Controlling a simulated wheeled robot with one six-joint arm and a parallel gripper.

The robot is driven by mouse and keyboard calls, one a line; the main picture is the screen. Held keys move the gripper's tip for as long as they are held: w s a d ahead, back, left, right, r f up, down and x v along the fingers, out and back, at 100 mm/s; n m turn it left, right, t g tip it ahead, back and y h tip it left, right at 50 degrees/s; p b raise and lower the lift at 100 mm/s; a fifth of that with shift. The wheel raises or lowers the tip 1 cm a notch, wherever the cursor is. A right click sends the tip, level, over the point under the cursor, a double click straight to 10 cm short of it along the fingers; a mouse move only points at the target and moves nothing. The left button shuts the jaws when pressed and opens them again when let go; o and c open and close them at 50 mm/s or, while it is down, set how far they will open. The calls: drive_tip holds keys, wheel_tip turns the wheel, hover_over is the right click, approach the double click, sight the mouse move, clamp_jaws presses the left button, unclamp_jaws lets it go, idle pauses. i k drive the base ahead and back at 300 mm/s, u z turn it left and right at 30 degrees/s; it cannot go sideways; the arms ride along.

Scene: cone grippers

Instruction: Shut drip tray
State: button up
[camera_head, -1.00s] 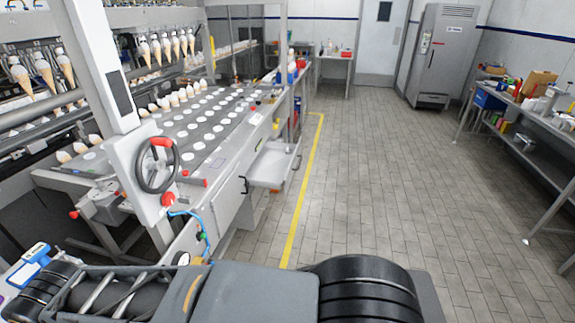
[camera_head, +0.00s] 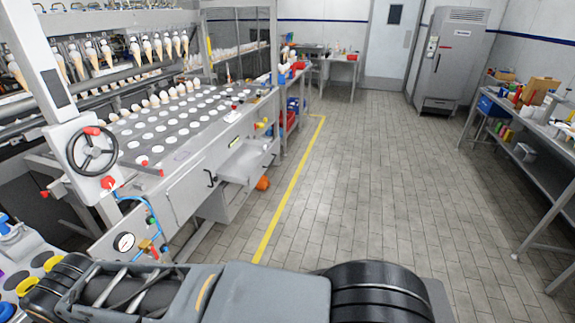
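The drip tray (camera_head: 246,163) is a shallow grey metal tray on the right side of the cone machine (camera_head: 180,132). It sticks out from the machine's side towards the aisle, so it stands open. My folded arm crosses the bottom of the head view, well short of the tray. My gripper cannot be made out in this view, so its state is hidden.
A handwheel (camera_head: 92,150) and a pressure gauge (camera_head: 124,242) are on the near machine side. An orange object (camera_head: 262,183) is on the floor below the tray. A yellow line (camera_head: 291,190) runs beside the machine. The tiled aisle is clear; a workbench (camera_head: 520,118) stands right.

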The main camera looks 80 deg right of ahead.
sight(246, 165)
drive_tip(key=k, duration=0.6)
drive_tip(key=z, duration=2.2)
drive_tip(key=i, duration=1)
drive_tip(key=k, duration=0.55)
drive_tip(key=u, duration=0.45)
drive_tip(key=i, duration=1.45)
drive_tip(key=z, duration=0.45)
